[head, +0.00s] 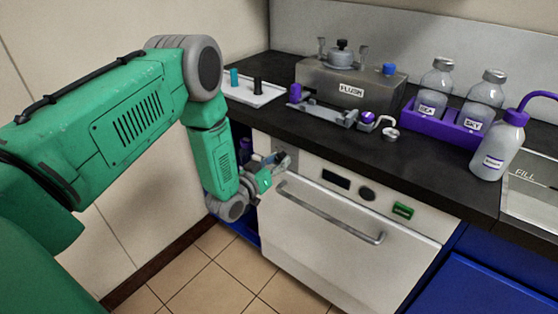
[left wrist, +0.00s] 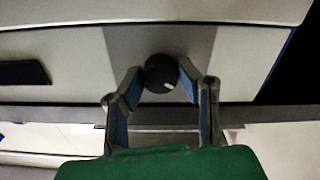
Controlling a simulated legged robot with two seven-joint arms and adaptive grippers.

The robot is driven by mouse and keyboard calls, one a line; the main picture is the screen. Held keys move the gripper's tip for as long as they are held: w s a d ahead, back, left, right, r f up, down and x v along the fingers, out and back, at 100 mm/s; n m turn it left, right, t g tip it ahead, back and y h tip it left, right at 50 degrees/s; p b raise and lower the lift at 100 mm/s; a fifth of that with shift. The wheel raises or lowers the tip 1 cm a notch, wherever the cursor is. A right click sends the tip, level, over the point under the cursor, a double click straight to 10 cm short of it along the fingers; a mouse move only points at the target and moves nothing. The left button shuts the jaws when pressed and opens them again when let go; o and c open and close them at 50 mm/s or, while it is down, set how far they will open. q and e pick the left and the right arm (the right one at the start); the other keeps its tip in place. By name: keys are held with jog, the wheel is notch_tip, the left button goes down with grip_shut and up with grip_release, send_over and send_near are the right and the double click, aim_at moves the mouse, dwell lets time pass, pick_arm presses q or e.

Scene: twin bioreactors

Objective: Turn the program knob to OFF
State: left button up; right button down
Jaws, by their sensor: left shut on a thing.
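The program knob (left wrist: 157,66) is a round black knob with a short white mark, on a grey patch of the machine's front panel. In the left wrist view its mark points down and slightly right. My left gripper (left wrist: 161,74) has one finger on each side of the knob and is shut on it. In the head view my left gripper (head: 272,168) is at the left end of the white machine's panel (head: 312,170), and it mostly hides the knob. My right gripper is not in view.
The machine's door has a bar handle (head: 330,213) below the panel. The panel also bears a dark display (head: 336,180), a dark round part (head: 367,193) and a green switch (head: 403,210). The dark countertop (head: 440,180) above holds bottles, a purple rack (head: 447,124) and a metal bath (head: 345,84).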

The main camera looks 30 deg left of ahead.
pick_arm(q)
jog(key=shift+f, duration=0.1)
jog(key=o, duration=1.1)
jog(key=shift+s, duration=0.1)
jog(key=s, duration=0.7)
jog(key=s+a, duration=0.1)
jog(key=s, duration=0.3)
jog(key=shift+s+f, duration=0.1)
jog(key=shift+s, duration=0.25)
jog(key=s+d+f+m+g, duration=0.1)
jog(key=s+d+f+g, duration=0.8)
jog(key=s+f+g, duration=0.25)
jog(key=s+g, duration=0.1)
jog(key=s, duration=0.3)
jog(key=s+g, duration=0.2)
jog(key=s, duration=0.4)
jog(key=s+d+f+m+g+y, duration=0.1)
jog(key=s+g, duration=0.2)
jog(key=s, duration=0.3)
jog(key=shift+f, duration=0.3)
